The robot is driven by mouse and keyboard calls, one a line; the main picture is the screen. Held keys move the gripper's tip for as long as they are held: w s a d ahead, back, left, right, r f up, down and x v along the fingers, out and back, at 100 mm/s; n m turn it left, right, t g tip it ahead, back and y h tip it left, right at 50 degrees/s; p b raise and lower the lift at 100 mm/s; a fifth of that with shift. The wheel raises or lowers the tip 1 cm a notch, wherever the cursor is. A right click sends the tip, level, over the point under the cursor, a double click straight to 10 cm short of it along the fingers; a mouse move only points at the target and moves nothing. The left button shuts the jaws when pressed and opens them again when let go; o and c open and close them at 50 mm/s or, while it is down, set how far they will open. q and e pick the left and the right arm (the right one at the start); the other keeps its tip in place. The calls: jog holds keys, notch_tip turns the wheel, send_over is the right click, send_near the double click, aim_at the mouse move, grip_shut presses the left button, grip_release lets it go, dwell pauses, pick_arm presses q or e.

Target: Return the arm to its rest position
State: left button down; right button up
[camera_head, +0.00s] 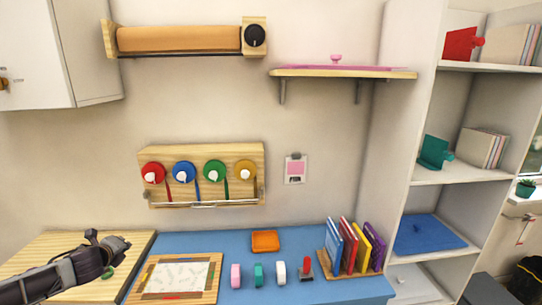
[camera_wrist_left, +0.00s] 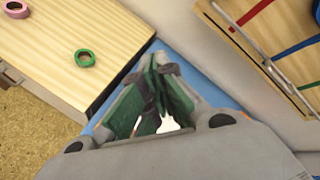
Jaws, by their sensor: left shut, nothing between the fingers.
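My left arm reaches in from the lower left of the head view. Its left gripper (camera_head: 95,242) is above the light wood surface (camera_head: 60,245), left of the blue tabletop (camera_head: 200,242). In the left wrist view the dark-green padded fingers of the gripper (camera_wrist_left: 160,62) come together at their tips, with nothing held. A green ring (camera_wrist_left: 86,58) lies on the wood beside the fingers, apart from them. The same green ring (camera_head: 108,272) shows partly behind the gripper in the head view. My right gripper is not in view.
A pink ring (camera_wrist_left: 17,10) lies on the wood. A framed board (camera_head: 215,289), an orange tray (camera_head: 265,241), several small stamps or inkpads and books (camera_head: 335,245) occupy the blue table. A wall rack (camera_head: 205,160) with colored discs hangs above. A white shelf (camera_head: 404,130) stands right.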

pick_arm(q)
jog(key=s+d+f+n+g+h, duration=0.1)
jog(key=s+d+f+n+g, duration=0.1)
jog(key=s+d+f+n, duration=0.65)
jog(key=s+d+f+m+g+h, duration=0.15)
jog(key=d+f, duration=0.35)
jog(key=d, duration=0.8)
jog(key=s+d+f+n+g+h, duration=0.1)
jog(key=s+d+n+g, duration=0.15)
jog(key=s+n, duration=0.35)
jog(key=s+d+n+g, duration=0.1)
jog(key=s+d+n, duration=0.25)
jog(key=s, duration=0.35)
jog(key=s+d+f+n+g+h, duration=0.1)
jog(key=s+d+n, duration=0.3)
jog(key=s, duration=0.3)
notch_tip(320, 180, down, 32)
jog(key=s+g, duration=0.1)
jog(key=s, duration=0.1)
jog(key=s+a+f, duration=0.2)
jog(key=s+f, duration=0.8)
jog(key=s, duration=0.1)
jog(key=s+a+f+g, duration=0.1)
jog(key=s+a+f, duration=0.1)
jog(key=s+f, duration=0.8)
jog(key=shift+s+a+f+g, duration=0.15)
jog(key=shift+s+f+g, duration=0.2)
jog(key=shift+s, duration=0.55)
